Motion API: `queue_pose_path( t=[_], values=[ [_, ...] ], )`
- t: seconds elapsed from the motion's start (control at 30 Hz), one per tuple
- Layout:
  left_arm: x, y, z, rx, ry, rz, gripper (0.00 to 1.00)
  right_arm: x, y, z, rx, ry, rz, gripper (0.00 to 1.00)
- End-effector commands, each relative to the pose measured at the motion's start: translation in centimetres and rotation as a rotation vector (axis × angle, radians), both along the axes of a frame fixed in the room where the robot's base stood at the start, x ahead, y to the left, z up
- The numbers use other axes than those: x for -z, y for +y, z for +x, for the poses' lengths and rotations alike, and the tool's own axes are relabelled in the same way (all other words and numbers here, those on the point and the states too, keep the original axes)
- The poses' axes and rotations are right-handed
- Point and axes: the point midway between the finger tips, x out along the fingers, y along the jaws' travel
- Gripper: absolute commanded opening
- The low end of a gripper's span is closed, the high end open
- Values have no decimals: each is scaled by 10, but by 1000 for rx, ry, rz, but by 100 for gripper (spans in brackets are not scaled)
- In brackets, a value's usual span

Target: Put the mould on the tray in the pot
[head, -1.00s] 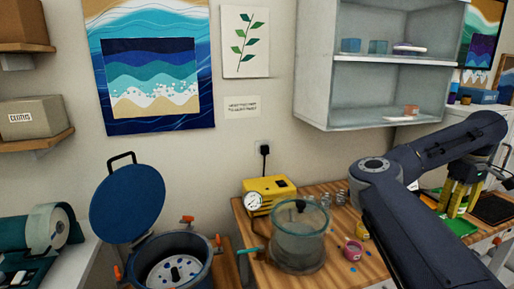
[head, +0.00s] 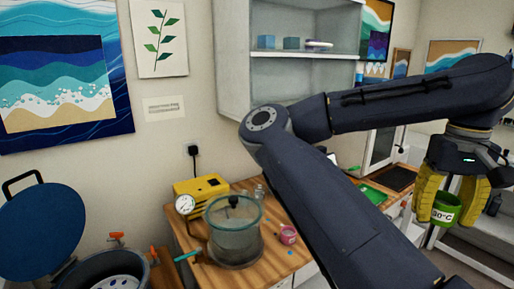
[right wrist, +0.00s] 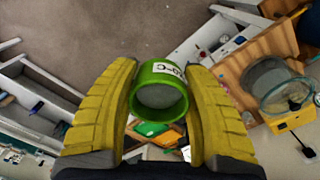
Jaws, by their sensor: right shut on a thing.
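My right gripper (head: 452,208) is shut on a green cup-shaped mould (head: 444,211) with a white label ending in "0°C". It holds the mould in the air at the right of the head view, clear of the bench. In the right wrist view the mould (right wrist: 158,98) sits between the two yellow fingers, its round opening showing a grey inside. The green tray (head: 372,193) lies on the bench behind my right arm, partly hidden. The blue pot (head: 72,275) is at the lower left with its lid (head: 42,232) raised; a perforated plate shows inside. My left gripper is not in view.
A glass chamber (head: 233,240) stands on the wooden bench between the pot and my arm, with a yellow pump (head: 201,188) behind it. A pink cup (head: 288,235) is beside it. A wall shelf (head: 290,70) hangs above the bench.

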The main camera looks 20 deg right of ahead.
Motion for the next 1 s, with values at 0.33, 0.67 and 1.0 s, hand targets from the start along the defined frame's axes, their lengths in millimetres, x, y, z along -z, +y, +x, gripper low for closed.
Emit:
queue_pose_path(
  t=[0.33, 0.67, 1.0],
  values=[
    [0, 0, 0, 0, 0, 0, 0, 9, -2, 13, -57, 2, 3, 16],
    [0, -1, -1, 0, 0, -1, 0, 52, -40, 123, -487, 5, 6, 16],
    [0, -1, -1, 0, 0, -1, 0, 125, -29, 256, -1049, 4, 9, 16]
  ],
)
